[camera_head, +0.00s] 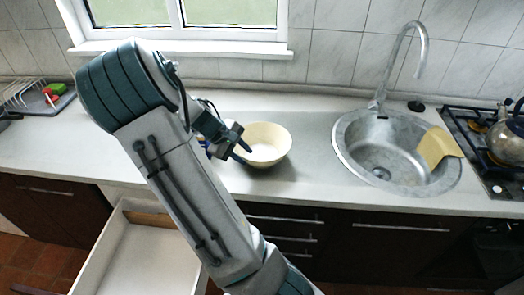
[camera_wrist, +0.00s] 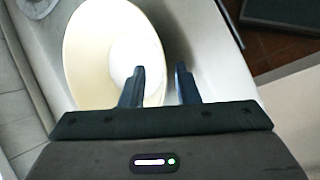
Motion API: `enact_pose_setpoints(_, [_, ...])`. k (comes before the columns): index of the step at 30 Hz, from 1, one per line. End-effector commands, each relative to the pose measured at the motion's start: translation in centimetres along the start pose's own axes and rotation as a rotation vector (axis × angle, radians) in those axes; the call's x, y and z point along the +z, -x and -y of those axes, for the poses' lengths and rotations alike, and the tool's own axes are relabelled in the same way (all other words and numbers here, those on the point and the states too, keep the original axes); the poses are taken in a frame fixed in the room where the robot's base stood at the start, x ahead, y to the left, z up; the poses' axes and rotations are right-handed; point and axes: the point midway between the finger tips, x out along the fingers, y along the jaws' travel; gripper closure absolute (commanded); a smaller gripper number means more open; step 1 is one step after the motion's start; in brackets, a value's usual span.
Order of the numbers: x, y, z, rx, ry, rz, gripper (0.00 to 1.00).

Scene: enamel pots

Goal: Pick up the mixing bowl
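The cream mixing bowl (camera_head: 270,140) stands upright on the white countertop, left of the sink, in the head view. It looks empty. In the wrist view the bowl (camera_wrist: 88,50) fills the upper left, and its near right rim lies close to the fingers. My gripper (camera_head: 243,153) is at the bowl's left side in the head view. In the wrist view my gripper (camera_wrist: 160,85) is open, with a gap between its two fingers. The left finger overlaps the bowl in the picture and the right finger is outside it. I cannot tell whether either touches the rim.
A metal sink (camera_head: 385,150) with a tap and a yellow cloth (camera_head: 437,146) is to the right. A kettle (camera_head: 508,140) stands on the stove. A dish rack (camera_head: 32,98) is far left. An open drawer (camera_head: 150,255) juts out below the counter.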

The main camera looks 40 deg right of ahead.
Motion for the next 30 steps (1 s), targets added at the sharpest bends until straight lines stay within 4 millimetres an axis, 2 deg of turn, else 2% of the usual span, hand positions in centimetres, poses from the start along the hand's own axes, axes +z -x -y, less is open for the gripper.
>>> enact_pose_setpoints(9, [0.0,-4.0,0.2,-0.001,-0.002,0.004,0.72])
enact_pose_setpoints(18, [-0.1,-4.5,0.2,-0.001,-0.001,0.001,0.72])
enact_pose_setpoints(19, [-0.1,-4.5,0.2,-0.001,-0.001,0.001,0.77])
enact_pose_setpoints(21, [-0.1,-4.5,0.2,-0.001,-0.001,0.001,0.97])
enact_pose_setpoints(22, [-0.1,-4.5,0.2,-0.001,-0.001,0.001,1.0])
enact_pose_setpoints(30, [-0.1,-4.4,0.2,-0.001,-0.001,0.001,1.0])
